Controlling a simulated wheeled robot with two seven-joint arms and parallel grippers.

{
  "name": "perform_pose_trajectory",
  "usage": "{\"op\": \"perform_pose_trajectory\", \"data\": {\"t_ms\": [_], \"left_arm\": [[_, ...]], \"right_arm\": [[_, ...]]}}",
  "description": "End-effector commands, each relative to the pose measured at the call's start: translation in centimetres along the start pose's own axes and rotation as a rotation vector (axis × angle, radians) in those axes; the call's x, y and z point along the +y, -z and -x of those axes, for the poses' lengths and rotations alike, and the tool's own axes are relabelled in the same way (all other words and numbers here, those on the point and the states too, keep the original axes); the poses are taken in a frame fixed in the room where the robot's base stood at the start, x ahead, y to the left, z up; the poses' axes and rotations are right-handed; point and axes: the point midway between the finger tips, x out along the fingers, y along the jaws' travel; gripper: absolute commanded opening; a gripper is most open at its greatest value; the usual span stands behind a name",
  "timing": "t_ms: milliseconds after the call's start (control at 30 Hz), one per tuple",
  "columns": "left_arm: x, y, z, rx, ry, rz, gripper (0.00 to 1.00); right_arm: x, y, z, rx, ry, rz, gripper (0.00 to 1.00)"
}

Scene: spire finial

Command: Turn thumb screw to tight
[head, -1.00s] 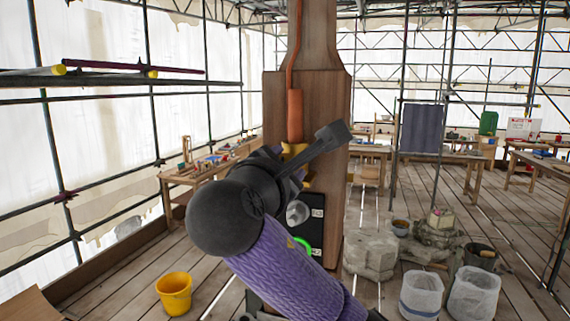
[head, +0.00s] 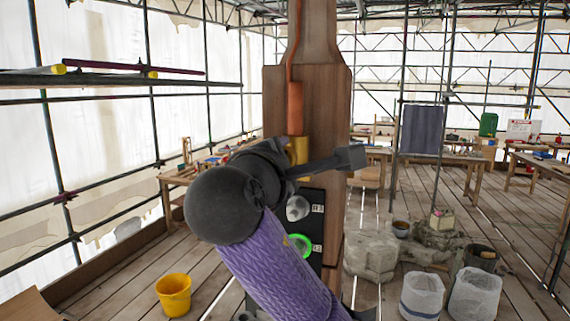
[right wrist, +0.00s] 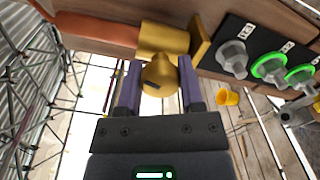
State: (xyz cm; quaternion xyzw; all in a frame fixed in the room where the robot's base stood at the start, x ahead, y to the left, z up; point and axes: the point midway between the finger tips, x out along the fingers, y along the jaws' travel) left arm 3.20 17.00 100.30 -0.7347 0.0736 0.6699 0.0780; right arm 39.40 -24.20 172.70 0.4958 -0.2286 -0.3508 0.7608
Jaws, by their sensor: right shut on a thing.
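The thumb screw (right wrist: 160,74) is a rounded brass knob with a dark slot, seen between the purple fingers of my right gripper (right wrist: 160,66) in the right wrist view. My right gripper is shut on it. The screw joins a brass collar (right wrist: 163,39) around the end of an orange rod (right wrist: 95,30). In the head view the collar (head: 299,150) shows on the wooden post (head: 322,115), below the orange rod (head: 295,108). My left gripper is in neither current view.
A black panel (right wrist: 262,50) with several grey knobs, some with green rings, is close beside the collar. In the head view a yellow bucket (head: 174,294) stands on the plank floor at left. Stone blocks (head: 370,255) and white bins stand at right.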

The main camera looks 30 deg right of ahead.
Motion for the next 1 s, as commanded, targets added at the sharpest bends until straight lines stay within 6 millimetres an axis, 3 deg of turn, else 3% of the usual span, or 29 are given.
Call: {"op": "perform_pose_trajectory", "data": {"t_ms": [1000], "left_arm": [[0.1,-0.4,-4.3,-0.001,0.000,0.000,0.59]], "right_arm": [[-0.4,0.2,0.0,0.001,0.004,-0.962,0.00]]}}
